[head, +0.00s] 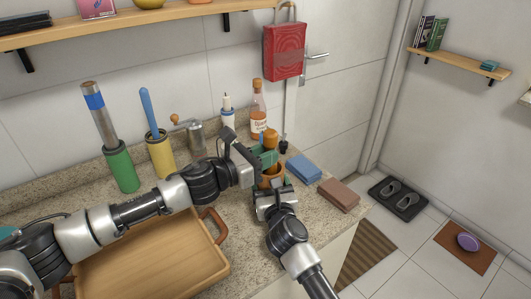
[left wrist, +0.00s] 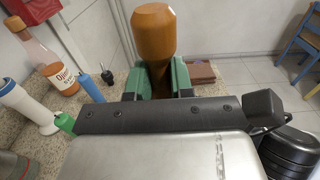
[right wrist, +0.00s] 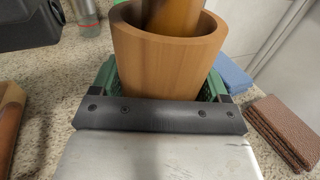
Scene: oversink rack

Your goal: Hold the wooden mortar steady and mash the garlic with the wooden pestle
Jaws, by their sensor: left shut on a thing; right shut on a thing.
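The wooden pestle (head: 271,137) stands upright with its lower end inside the wooden mortar (head: 273,179). My left gripper (head: 265,157) is shut on the pestle's shaft, above the mortar. In the left wrist view the pestle's rounded top (left wrist: 153,30) rises between green fingers. My right gripper (head: 271,190) is shut on the mortar from the front. In the right wrist view the mortar (right wrist: 165,62) sits between the green fingers, with the pestle (right wrist: 170,15) going into it. The garlic is not visible; the inside of the mortar is mostly hidden.
A bottle (head: 258,112), a pepper grinder (head: 196,135), a yellow canister (head: 161,158) and a green canister (head: 121,168) stand behind. A wooden tray (head: 150,270) lies at front left.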

